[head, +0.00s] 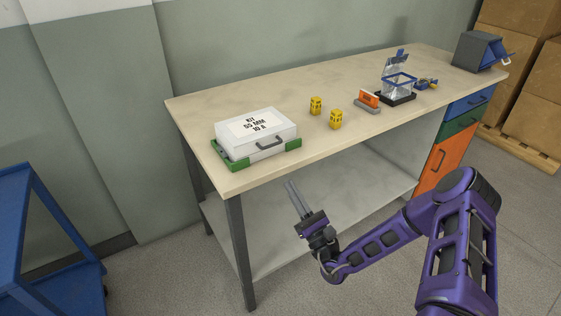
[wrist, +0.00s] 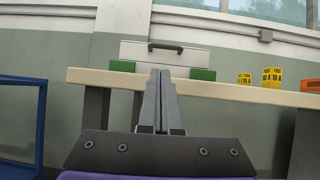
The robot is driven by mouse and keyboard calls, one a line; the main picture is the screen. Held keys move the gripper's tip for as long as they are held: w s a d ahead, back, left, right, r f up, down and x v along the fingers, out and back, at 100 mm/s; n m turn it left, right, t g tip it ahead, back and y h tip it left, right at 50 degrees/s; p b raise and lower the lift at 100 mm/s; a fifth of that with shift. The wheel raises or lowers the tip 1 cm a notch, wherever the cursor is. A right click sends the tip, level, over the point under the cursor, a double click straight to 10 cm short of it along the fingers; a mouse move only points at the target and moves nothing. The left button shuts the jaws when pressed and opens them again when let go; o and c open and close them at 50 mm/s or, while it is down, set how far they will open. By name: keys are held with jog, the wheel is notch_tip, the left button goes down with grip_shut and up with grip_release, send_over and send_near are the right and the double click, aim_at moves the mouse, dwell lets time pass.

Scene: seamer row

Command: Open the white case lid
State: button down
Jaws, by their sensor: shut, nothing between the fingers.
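The white case (head: 257,136) sits with its lid down at the left front part of the bench top. My gripper (head: 292,184) is shut and empty, in front of the bench, apart from the case. Its fingers (wrist: 160,75) point toward the case in the wrist view.
The bench top (head: 200,104) has two yellow blocks (head: 336,119), an orange item (head: 369,99), a clear box with a blue rim (head: 398,83) and a blue-grey bin (head: 478,51). A blue cart (head: 30,240) stands at left. The bench's front edge lies between my gripper and the case.

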aim_at(278, 167)
jog(key=shift+m+t+h, duration=0.4)
jog(key=shift+m+h, duration=0.1)
jog(key=x, duration=0.9)
jog(key=shift+w+d+r, duration=0.1)
jog(key=shift+w, duration=0.4)
jog(key=shift+r, duration=0.1)
